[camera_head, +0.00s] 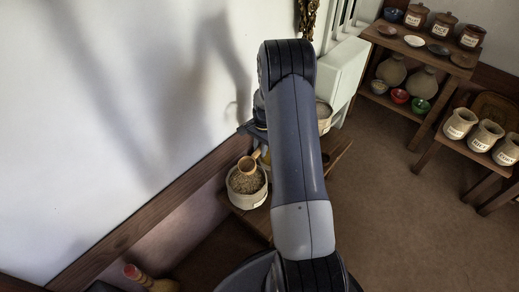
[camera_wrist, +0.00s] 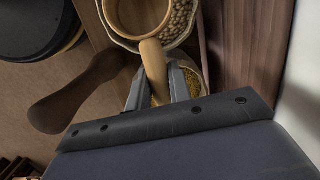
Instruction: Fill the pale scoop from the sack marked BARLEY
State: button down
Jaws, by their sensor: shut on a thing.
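The pale scoop (camera_wrist: 152,58) has a wooden handle and a round cup. My gripper (camera_wrist: 160,80) is shut on its handle, in the wrist view. The visible inside of the cup looks bare. In the head view the scoop (camera_head: 248,165) is over a pale sack (camera_head: 248,200) of brownish grain, left of my arm. I cannot tell whether the cup touches the grain. In the wrist view the grain (camera_wrist: 181,20) shows beside the cup. No marking on this sack is readable, so I cannot tell if it is BARLEY.
A dark wooden handle (camera_wrist: 75,100) lies close to the left of my gripper. Yellow grain (camera_wrist: 192,82) shows at its right. Another pale container (camera_head: 323,115) is partly behind my arm. Labelled jugs (camera_head: 485,136) stand on a bench at right. The floor between is clear.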

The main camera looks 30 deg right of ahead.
jog(key=shift+d+f+t+h+b, duration=0.15)
jog(key=shift+t+h+b, duration=0.1)
jog(key=shift+h+b, duration=0.35)
jog(key=shift+a+f+t+h+b, duration=0.15)
jog(key=shift+t+h+b, duration=0.2)
jog(key=shift+b, duration=0.3)
jog(key=shift+w+d+h+b, duration=0.15)
jog(key=shift+h+b, duration=0.1)
jog(key=shift+b, duration=0.4)
jog(key=shift+f+h+b, duration=0.2)
jog(key=shift+h+b, duration=0.3)
jog(key=shift+b, duration=0.65)
